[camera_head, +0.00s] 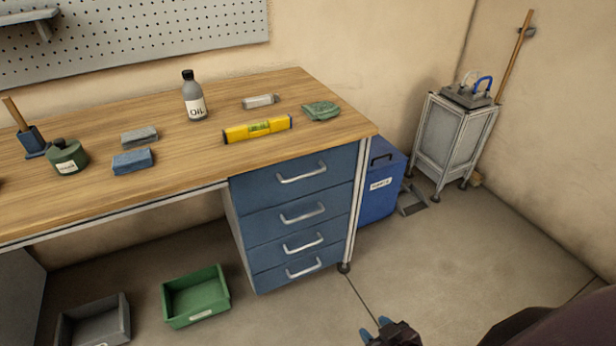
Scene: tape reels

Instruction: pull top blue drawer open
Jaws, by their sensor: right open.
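The top blue drawer (292,177) is the highest in a stack of several blue drawers under the right end of the workbench. It looks shut, its front flush with the drawers below. Its silver bar handle (302,173) is in clear view. My right gripper (375,330) is at the bottom edge of the head view, right of and below the drawer stack, well apart from the handle. Its blue-tipped fingers are open with nothing seen between them. My left gripper is out of view.
The wooden benchtop (215,155) carries a yellow level (257,129), an oil bottle (194,98) and a green cloth (321,111). A green bin (195,297) and a grey bin (95,322) stand on the floor. A blue box (380,185) stands right of the drawers. Floor before the drawers is clear.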

